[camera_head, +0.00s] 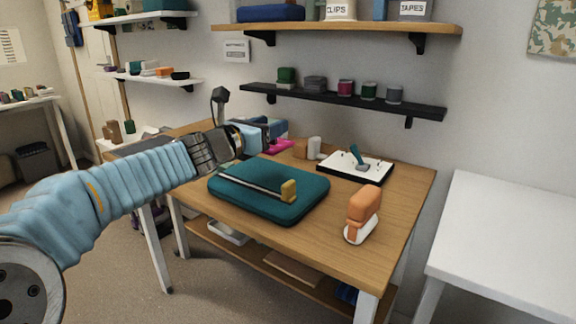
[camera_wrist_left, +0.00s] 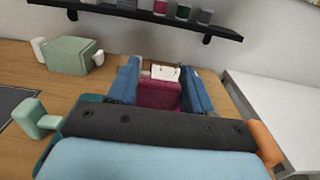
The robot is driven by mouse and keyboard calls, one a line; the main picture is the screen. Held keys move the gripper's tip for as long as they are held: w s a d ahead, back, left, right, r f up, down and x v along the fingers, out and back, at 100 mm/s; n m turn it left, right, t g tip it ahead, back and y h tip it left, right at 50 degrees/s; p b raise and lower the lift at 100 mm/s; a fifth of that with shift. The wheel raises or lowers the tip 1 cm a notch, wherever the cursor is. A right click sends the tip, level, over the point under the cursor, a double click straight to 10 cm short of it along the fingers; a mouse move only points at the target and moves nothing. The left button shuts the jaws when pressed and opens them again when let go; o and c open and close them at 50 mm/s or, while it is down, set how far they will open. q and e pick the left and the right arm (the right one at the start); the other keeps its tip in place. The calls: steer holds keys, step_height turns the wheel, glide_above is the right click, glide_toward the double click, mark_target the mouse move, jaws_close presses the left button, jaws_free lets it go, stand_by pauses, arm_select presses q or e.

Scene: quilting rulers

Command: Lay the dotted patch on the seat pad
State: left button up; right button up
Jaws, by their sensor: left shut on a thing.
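My left gripper (camera_head: 266,136) is above the back edge of the table, behind the seat pad. It is shut on a magenta piece (camera_head: 281,146), which also shows between the blue fingers in the left wrist view (camera_wrist_left: 159,94). I cannot make out dots on the piece, so I cannot tell if it is the dotted patch. The teal seat pad (camera_head: 230,202) lies on the table. A thin strip with a yellow grip (camera_head: 289,190) rests across the top of the pad. My right gripper is not in view.
A white board (camera_head: 372,172) with a teal-handled item stands at the back right of the wooden table (camera_head: 335,240). An orange item (camera_head: 362,210) on a white base stands near the right front. A dark shelf (camera_head: 345,101) with small jars is above. A white table (camera_head: 505,230) stands right.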

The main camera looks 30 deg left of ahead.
arm_select(q)
steer(key=w+f+b, duration=0.1)
steer(key=w+f, duration=0.2)
steer(key=w+f+b, duration=0.1)
steer(key=w+f, duration=0.2)
steer(key=w, duration=0.1)
steer(key=shift+f, duration=0.1)
steer(key=f, duration=0.1)
steer(key=w+f+b, duration=0.1)
steer(key=f, duration=0.1)
steer(key=shift+f, duration=0.5)
steer(key=shift+f, duration=0.1)
steer(key=shift+f+b, duration=0.1)
steer(key=shift+b, duration=0.3)
steer(key=o, duration=1)
